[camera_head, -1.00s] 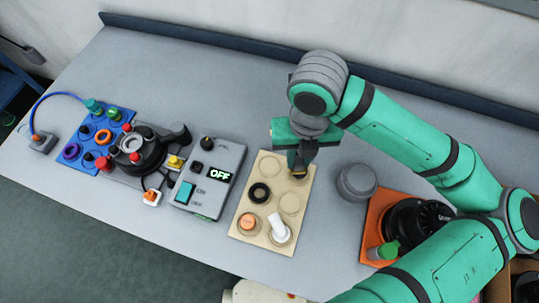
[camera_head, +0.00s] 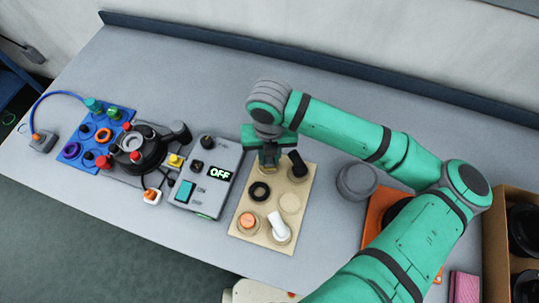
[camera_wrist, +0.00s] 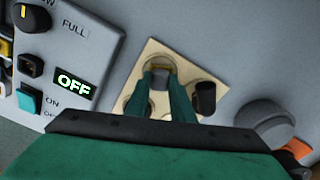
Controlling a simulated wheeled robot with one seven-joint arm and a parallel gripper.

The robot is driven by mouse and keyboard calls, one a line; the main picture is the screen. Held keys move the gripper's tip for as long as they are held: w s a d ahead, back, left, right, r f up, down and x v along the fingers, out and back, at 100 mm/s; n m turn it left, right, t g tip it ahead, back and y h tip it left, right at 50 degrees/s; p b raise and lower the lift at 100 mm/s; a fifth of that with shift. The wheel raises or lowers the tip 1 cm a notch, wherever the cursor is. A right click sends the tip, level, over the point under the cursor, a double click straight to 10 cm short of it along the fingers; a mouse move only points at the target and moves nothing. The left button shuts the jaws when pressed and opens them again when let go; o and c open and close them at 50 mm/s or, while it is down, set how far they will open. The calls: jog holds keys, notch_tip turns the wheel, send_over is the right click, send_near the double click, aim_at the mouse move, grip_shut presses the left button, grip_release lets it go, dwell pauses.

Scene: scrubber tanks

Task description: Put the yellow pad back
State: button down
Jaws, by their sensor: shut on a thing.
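My gripper (camera_head: 268,163) is over the upper left round place of the beige board (camera_head: 240,228). A black knob (camera_head: 298,163) stands at the upper right place. A black ring (camera_head: 259,191), an orange disc (camera_head: 248,219) and a white peg (camera_head: 279,227) are on the board. The round place at middle right (camera_head: 290,202) is bare.
The grey box (camera_head: 232,160) reading OFF stands just left of the board. A grey round knob (camera_head: 356,182) is to the right. A blue board (camera_head: 72,162) and a black machine (camera_head: 137,152) are further left. An open cardboard box (camera_head: 495,235) is at the right.

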aim_at(269, 160)
jog(key=shift+f, duration=0.2)
jog(key=c, duration=1.5)
grip_release()
jog(key=shift+c, duration=0.2)
notch_tip(269, 160, up, 12)
jog(key=shift+r, duration=0.15)
